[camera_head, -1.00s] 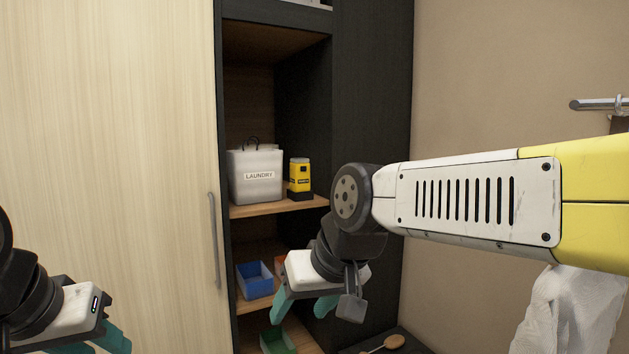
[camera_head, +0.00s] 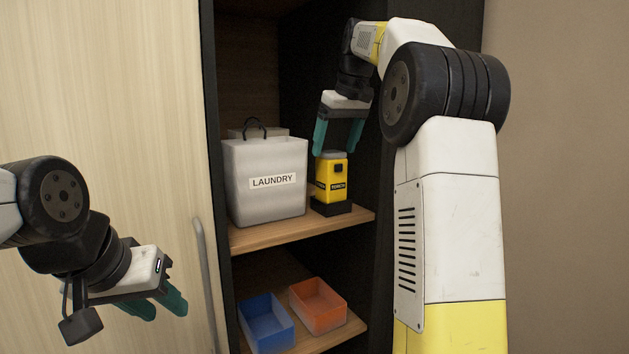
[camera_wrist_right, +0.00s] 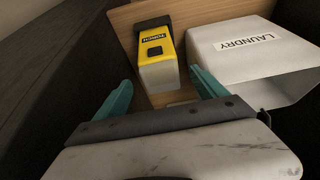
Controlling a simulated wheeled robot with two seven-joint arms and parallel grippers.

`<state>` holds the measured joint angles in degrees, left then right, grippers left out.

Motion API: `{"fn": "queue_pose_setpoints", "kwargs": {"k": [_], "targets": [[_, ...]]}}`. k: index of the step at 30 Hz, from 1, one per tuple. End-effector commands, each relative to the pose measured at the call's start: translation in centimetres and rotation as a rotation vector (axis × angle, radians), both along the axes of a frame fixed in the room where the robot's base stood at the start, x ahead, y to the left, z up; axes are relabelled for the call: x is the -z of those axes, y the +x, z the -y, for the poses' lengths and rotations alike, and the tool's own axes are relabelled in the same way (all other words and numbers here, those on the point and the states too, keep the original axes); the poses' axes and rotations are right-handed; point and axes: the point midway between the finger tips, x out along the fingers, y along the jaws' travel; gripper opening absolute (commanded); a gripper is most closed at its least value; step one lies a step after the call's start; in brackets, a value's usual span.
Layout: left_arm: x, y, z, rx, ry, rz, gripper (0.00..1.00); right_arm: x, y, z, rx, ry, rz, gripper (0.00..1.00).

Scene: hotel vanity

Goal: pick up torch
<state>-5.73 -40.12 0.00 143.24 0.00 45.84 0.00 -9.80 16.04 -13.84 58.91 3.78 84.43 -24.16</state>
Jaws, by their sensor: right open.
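The yellow torch (camera_head: 329,177), with a grey top and a black base, stands upright on the upper wooden shelf. It also shows in the right wrist view (camera_wrist_right: 157,60). My right gripper (camera_head: 338,140) is open and points down just above the torch. In the right wrist view the torch lies ahead, roughly between the two teal fingers (camera_wrist_right: 160,92); I cannot tell whether they touch it. My left gripper (camera_head: 163,305) is at the lower left, away from the shelf, with its teal fingers apart and nothing visible between them.
A white laundry box (camera_head: 265,200) stands close to the left of the torch and also shows in the wrist view (camera_wrist_right: 250,60). The dark cabinet wall is to the right. A blue bin (camera_head: 267,325) and an orange bin (camera_head: 318,305) sit on the shelf below.

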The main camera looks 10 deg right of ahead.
Motion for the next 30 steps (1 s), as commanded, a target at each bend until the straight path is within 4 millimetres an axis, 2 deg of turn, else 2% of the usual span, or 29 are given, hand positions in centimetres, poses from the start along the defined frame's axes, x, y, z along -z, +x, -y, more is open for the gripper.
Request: {"fn": "queue_pose_setpoints", "kwargs": {"k": [15, 19, 25, 26, 30], "targets": [[0.0, 0.0, 0.0, 0.000, 0.000, 0.000, 0.36, 6.1, 2.4, -0.9, 0.000, 0.001, -0.001, 0.82], [0.0, 0.0, 0.0, 0.000, 0.000, 0.000, 0.36, 6.8, 2.7, -1.0, 0.000, -0.001, 0.001, 0.82], [0.0, 0.0, 0.0, 0.000, 0.000, 0.000, 0.36, 6.9, 2.7, -1.0, 0.000, -0.001, 0.001, 0.82], [0.0, 0.0, 0.0, 0.000, 0.000, 0.000, 0.36, 6.9, 2.7, -1.0, 0.000, -0.001, 0.001, 0.78], [0.0, 0.0, 0.0, 0.000, 0.000, 0.000, 0.36, 6.9, 2.7, -1.0, 0.000, -0.001, 0.001, 0.50]]}}
